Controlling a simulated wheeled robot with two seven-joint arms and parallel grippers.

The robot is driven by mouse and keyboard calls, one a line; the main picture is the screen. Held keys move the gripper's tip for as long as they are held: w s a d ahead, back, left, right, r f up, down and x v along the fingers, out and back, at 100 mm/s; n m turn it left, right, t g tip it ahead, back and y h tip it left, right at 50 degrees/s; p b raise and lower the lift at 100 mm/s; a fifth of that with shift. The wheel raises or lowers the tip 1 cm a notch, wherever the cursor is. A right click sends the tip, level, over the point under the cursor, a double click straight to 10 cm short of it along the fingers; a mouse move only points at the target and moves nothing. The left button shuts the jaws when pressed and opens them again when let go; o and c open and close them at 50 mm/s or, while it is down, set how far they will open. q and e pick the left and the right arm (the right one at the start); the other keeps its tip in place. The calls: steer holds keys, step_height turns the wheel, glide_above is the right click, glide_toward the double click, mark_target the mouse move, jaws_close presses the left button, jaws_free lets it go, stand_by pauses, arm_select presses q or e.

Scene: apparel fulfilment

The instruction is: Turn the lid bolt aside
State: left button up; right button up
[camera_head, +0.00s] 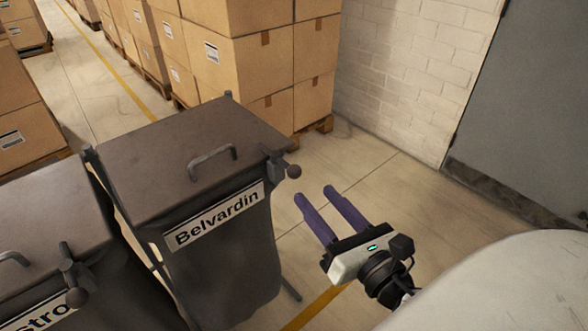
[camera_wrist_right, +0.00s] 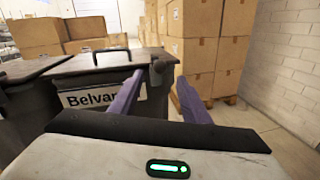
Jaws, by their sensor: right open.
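The lid bolt (camera_head: 292,171) is a dark latch with a round knob at the right front corner of the bin lid (camera_head: 180,155) labelled Belvardin. In the right wrist view the bolt (camera_wrist_right: 158,65) shows beyond and between the fingertips. My right gripper (camera_head: 314,194) has purple fingers, spread apart and empty. In the head view it is right of the bolt, apart from it, with its fingers pointing up and left. The lid lies closed on the bin and has a grey handle (camera_head: 212,160). My left gripper is not in view.
A second bin (camera_head: 45,235) with its own bolt (camera_head: 75,297) stands close on the left. Stacked cartons (camera_head: 250,50) on pallets stand behind the bins. A white brick wall (camera_head: 410,80) is at the back right. The floor right of the Belvardin bin is clear.

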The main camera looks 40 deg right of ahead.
mark_target(298, 176)
steer(key=w, duration=0.3)
steer(key=w+p, duration=0.1)
steer(key=w, duration=0.2)
steer(key=w+d+p, duration=0.1)
steer(key=w, duration=0.3)
steer(key=shift+d, duration=0.1)
steer(key=shift+c, duration=0.3)
jaws_close()
